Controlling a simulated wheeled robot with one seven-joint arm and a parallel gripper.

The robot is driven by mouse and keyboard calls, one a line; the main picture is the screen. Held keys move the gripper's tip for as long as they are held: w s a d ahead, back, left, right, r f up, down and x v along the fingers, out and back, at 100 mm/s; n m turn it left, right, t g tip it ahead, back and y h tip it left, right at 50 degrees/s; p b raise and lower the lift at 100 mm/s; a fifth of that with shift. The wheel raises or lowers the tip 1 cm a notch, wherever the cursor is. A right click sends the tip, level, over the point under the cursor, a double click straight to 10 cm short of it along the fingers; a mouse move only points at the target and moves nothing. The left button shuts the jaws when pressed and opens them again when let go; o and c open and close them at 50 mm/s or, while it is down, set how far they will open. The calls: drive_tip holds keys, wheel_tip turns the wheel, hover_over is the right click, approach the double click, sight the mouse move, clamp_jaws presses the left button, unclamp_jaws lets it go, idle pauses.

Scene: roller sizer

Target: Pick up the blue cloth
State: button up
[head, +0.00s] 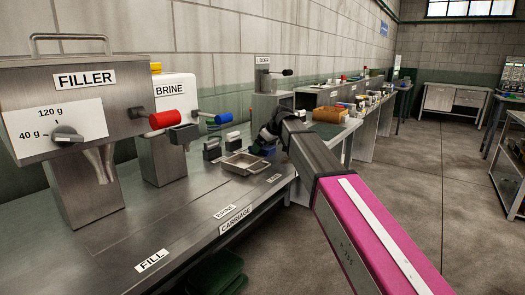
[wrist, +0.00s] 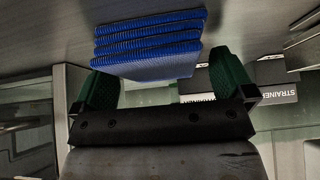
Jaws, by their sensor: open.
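The blue cloth (wrist: 150,48) is a ribbed, folded stack of several layers, seen in the wrist view at top centre against a grey metal surface. My gripper (wrist: 162,80) is open, with one green fingertip at each side of the cloth's near edge. The fingertips look apart from the cloth; I cannot tell how deep it lies between them. In the head view my gripper (head: 265,142) is over the far part of the steel bench, small and dark, and the cloth there is mostly hidden by it.
A shallow metal tray (head: 244,163) lies on the bench close to my gripper. The FILLER machine (head: 85,110) and BRINE unit (head: 165,125) stand along the wall side.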

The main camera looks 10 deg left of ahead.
drive_tip(key=c, duration=1)
drive_tip(key=shift+r, duration=0.1)
drive_tip(key=shift+c, duration=0.2)
drive_tip(key=shift+r, duration=0.6)
wheel_tip(320, 180, up, 3)
drive_tip(key=shift+f, duration=0.15)
drive_tip(key=s+a+r, duration=0.6)
drive_tip(key=s+r, duration=0.1)
drive_tip(key=s, duration=0.3)
